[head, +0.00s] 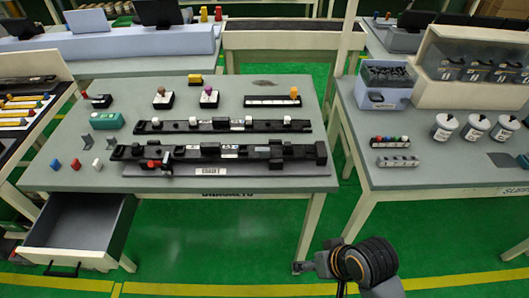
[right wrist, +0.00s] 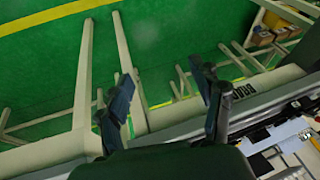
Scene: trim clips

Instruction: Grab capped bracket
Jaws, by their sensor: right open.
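Several small black-and-white pieces with coloured caps stand at the back of the grey table (head: 60,178) in the head view: one with a red cap (head: 97,100), one with a brown cap (head: 162,98), one with a purple cap (head: 209,97). Two bare grey angle brackets (head: 87,141) lie at the left, apart from loose blue, red and white caps (head: 76,164). I cannot tell which piece is the capped bracket. My right gripper (right wrist: 160,92) is open and empty; in the head view it is below the table's front right, over the floor. My left gripper is out of view.
Two long black bars (head: 225,126) with white clips lie mid-table; the nearer has a red part. An open drawer (head: 75,230) juts out at the front left. A right-hand table (head: 435,180) holds white pots and a blue bin (head: 384,97). Green floor lies between the tables.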

